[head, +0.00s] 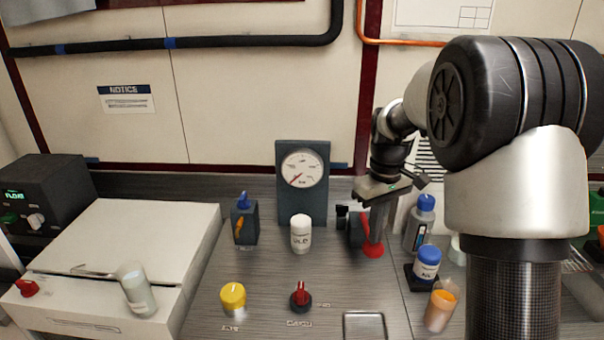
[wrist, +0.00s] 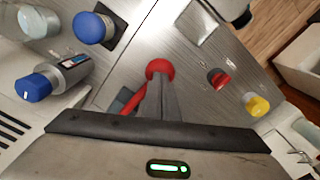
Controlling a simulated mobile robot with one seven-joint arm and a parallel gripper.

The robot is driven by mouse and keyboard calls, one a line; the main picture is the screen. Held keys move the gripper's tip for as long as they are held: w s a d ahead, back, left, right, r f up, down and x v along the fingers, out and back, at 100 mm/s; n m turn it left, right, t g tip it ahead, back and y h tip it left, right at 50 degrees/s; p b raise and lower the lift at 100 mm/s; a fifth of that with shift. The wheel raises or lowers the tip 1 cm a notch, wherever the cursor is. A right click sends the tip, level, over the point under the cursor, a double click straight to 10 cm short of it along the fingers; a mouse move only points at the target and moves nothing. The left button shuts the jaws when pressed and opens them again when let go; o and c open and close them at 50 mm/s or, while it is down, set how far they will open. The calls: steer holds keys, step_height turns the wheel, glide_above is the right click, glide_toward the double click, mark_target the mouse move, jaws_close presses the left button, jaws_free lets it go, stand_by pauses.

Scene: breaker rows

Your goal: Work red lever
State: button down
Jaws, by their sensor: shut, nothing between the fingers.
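The red lever (head: 365,230) sits on a dark box (head: 355,232) on the bench, right of the gauge. It ends in a round red knob (head: 373,251). In the wrist view its red arm (wrist: 130,105) slants up to the knob (wrist: 160,68). My gripper (head: 376,242) points down beside the lever, with its closed, empty fingertips at the knob. In the wrist view the fingers (wrist: 160,80) overlap the knob's lower edge and hide part of the lever and box. I cannot tell whether they touch the knob.
A gauge (head: 302,168) and a white-capped jar (head: 300,235) stand left of the lever. Blue-capped bottles (head: 421,225) and an orange-topped container (head: 440,310) stand close on the right. A red rotary knob (head: 300,297) and a yellow button (head: 233,297) are nearer the front.

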mark_target(372, 251)
steer(key=shift+f+b, duration=2.05)
steer(key=shift+f, duration=1.5)
steer(key=shift+r, duration=0.15)
step_height(372, 251, up, 8)
steer(key=p, duration=0.6)
steer(key=shift+f, duration=0.25)
